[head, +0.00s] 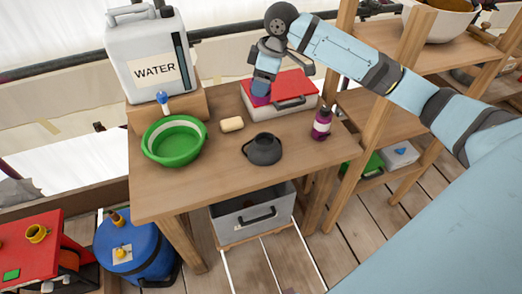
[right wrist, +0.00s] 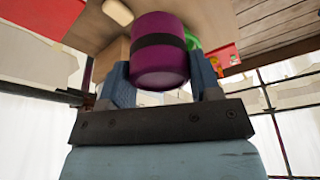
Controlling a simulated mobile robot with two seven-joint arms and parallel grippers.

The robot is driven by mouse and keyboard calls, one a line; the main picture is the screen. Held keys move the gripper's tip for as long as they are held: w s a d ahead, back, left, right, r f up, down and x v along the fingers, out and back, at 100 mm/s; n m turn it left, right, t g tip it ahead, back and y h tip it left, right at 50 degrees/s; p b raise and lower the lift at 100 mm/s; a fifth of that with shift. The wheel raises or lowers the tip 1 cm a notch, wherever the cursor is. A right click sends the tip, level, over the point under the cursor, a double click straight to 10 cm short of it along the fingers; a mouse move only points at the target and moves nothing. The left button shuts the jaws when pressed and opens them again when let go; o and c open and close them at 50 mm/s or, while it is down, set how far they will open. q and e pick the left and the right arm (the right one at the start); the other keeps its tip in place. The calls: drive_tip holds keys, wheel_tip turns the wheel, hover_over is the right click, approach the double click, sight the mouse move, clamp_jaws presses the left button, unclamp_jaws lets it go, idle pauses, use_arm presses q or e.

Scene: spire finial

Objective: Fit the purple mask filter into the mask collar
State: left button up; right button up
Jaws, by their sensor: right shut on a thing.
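The purple mask filter (right wrist: 158,68) is a short cylinder with a black band, seen in the right wrist view between the two blue fingers of my right gripper (right wrist: 160,88). In the head view the gripper (head: 264,80) points down, shut on the filter (head: 261,98), in front of the red-lidded box at the back of the table. A dark grey mask (head: 263,150) lies on the table nearer the front, apart from the filter. Its round opening faces up and appears to be the collar. My left gripper is not in view.
The wooden table (head: 200,190) also holds a green basin (head: 157,155), a soap bar (head: 232,124), a purple bottle (head: 321,124) and the red-lidded box (head: 296,86). A water container (head: 150,45) stands at the back left. Wooden shelves (head: 372,108) stand right. The table's front is clear.

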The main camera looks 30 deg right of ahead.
drive_tip(key=shift+w+d+n, duration=0.3)
drive_tip(key=shift+w+d, duration=0.05)
drive_tip(key=shift+d, duration=0.35)
drive_tip(key=shift+d+f, duration=0.25)
drive_tip(key=shift+f, duration=0.05)
hover_over(264, 144)
wheel_tip(264, 144, down, 14)
drive_tip(key=shift+d+f, duration=0.1)
drive_tip(key=shift+f, duration=0.7)
wheel_tip(264, 144, down, 4)
drive_tip(key=shift+r, duration=0.15)
drive_tip(key=o, duration=0.9)
